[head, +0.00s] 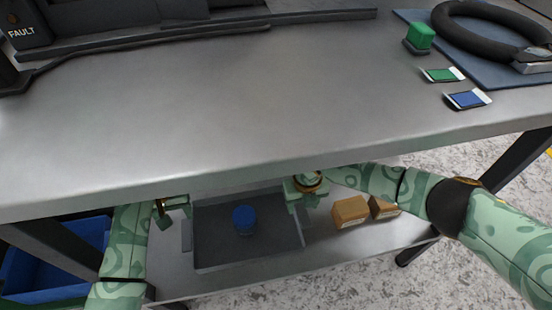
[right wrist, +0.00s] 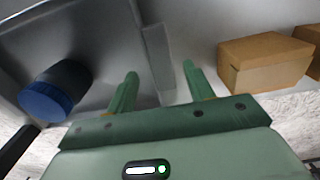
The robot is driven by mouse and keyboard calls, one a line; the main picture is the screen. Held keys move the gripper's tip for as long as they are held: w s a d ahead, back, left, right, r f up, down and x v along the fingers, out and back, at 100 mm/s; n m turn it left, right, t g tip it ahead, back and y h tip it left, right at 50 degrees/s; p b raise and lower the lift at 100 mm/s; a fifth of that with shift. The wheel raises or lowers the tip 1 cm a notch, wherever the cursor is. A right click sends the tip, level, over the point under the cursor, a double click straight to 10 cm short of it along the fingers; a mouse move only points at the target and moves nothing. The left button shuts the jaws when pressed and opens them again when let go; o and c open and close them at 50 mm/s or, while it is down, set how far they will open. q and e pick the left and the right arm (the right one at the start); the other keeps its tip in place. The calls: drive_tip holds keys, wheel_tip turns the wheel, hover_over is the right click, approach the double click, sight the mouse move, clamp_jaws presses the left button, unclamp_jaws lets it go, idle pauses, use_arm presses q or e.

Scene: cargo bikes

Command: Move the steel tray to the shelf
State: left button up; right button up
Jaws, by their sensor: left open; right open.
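The steel tray (head: 270,260) is a grey, shallow, rectangular tray on the lower shelf (head: 345,255) under the workbench. My right gripper (head: 300,196) is open at the tray's right side. Its fingers (right wrist: 158,85) lie either side of the tray's side wall; contact cannot be told. My left gripper (head: 166,212) is open, just left of the tray's left side.
Two cardboard boxes (head: 350,212) sit right of the tray. The workbench top (head: 220,110) overhangs the shelf and is mostly clear. A green block (head: 420,36), two cards (head: 467,99) and a black ring (head: 490,30) lie at its right. A blue bin (head: 50,265) stands lower left.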

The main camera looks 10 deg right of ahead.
wheel_tip(320, 180, up, 9)
drive_tip(key=shift+f, duration=0.1)
idle(0.5)
